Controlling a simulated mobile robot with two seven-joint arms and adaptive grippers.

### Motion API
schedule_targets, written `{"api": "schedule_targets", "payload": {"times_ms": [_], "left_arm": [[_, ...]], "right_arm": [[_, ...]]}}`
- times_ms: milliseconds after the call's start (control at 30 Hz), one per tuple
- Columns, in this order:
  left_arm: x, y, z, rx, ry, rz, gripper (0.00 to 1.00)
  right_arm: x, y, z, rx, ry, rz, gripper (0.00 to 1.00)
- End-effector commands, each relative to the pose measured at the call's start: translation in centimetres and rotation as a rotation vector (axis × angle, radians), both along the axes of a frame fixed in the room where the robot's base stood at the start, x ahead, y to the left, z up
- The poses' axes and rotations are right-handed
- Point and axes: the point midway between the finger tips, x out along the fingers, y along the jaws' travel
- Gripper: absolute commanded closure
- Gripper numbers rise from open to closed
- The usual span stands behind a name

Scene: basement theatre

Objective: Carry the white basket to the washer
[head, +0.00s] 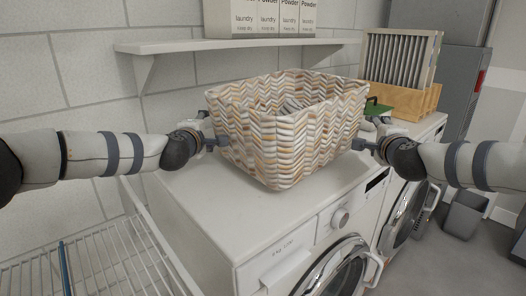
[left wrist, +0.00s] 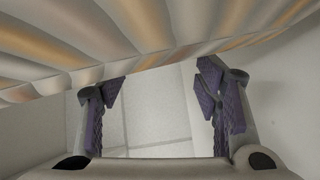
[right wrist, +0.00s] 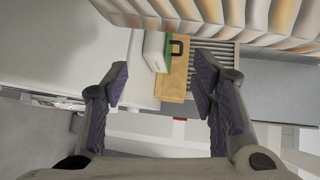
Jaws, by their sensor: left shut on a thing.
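The white basket (head: 290,135), woven with tan and grey zigzags, is upright over the top of the washer (head: 225,205); I cannot tell whether its base touches. Grey contents show inside. My left gripper (head: 215,143) is at the basket's left side, shut on it; in the left wrist view the basket wall (left wrist: 110,45) spans the top. My right gripper (head: 362,145) is at the basket's right side; in the right wrist view its fingers (right wrist: 160,70) are spread with nothing seen between them, and the basket (right wrist: 245,18) is at the top right.
A wall shelf (head: 180,46) with laundry powder boxes (head: 265,20) is behind the basket. A second machine (head: 405,215) stands to the right, with a wooden crate (head: 405,98) holding a slatted panel. A wire rack (head: 110,260) is at lower left. The washer's front top is clear.

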Motion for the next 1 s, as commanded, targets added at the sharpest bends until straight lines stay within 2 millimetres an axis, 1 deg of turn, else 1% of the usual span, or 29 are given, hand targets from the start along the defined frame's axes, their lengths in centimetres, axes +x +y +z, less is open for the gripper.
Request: {"api": "schedule_targets", "payload": {"times_ms": [33,467,567,667,700,733,767,800,967,1000], "left_arm": [[-0.1,-1.7,0.2,-0.012,-0.001,-0.032,0.50],[-0.1,-1.7,-2.1,-0.011,0.000,-0.033,0.50],[-0.1,-1.2,-2.0,-0.011,-0.001,-0.032,0.50],[-0.1,0.2,-2.0,-0.011,-0.001,-0.028,0.50],[-0.1,0.9,-2.0,-0.011,-0.001,-0.028,0.37],[-0.1,1.4,-2.0,-0.010,-0.001,-0.028,0.30],[-0.1,1.9,-2.0,-0.010,-0.001,-0.026,0.26],[-0.1,2.2,-2.1,-0.009,0.000,-0.025,0.26],[-0.1,2.4,-2.2,-0.006,0.001,-0.022,0.26],[-0.1,2.5,-2.2,-0.006,0.001,-0.021,0.26]], "right_arm": [[-0.2,1.9,-0.6,-0.006,0.011,0.042,0.50],[-0.3,1.9,-2.8,-0.006,0.013,0.042,0.50],[-0.2,1.4,-2.7,-0.006,0.012,0.041,0.50],[-0.2,0.0,-2.7,-0.004,0.011,0.037,0.50],[-0.2,-0.7,-2.7,-0.004,0.011,0.037,0.50],[-0.2,-1.2,-2.7,-0.004,0.011,0.035,0.50],[-0.2,-1.7,-2.7,-0.004,0.011,0.033,0.50],[-0.2,-2.0,-2.7,-0.005,0.010,0.033,0.50],[-0.2,-2.2,-2.6,-0.004,0.010,0.030,0.50],[-0.2,-2.3,-2.7,-0.003,0.010,0.029,0.43]]}}
